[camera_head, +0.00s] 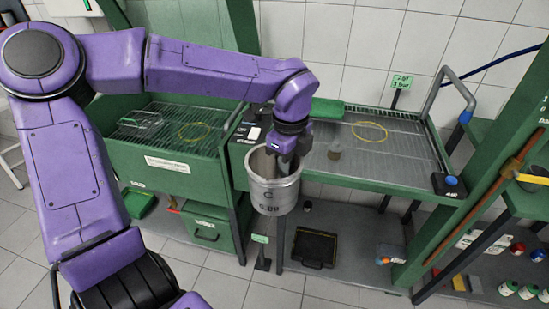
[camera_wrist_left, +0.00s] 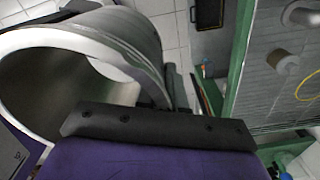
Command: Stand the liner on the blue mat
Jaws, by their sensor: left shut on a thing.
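The liner (camera_head: 275,196) is a grey metal open-topped cylinder with dark lettering on its side. It hangs roughly upright in the air in front of the bench's left end. My left gripper (camera_head: 282,152) comes down from above at its rim and is shut on its wall. In the left wrist view the liner (camera_wrist_left: 125,38) fills the upper left, its open mouth facing the camera, beside a dark gripper part (camera_wrist_left: 155,125). The contact itself is partly hidden. I see no blue mat in either view. My right gripper is not in view.
A green basin with a grate (camera_head: 170,125) stands left. The green bench (camera_head: 370,170) has a mesh top bearing a small cup (camera_head: 334,150) and a yellow ring (camera_head: 370,132). A black case (camera_head: 314,248) lies below. A green post (camera_head: 470,190) and shelves with cans stand right.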

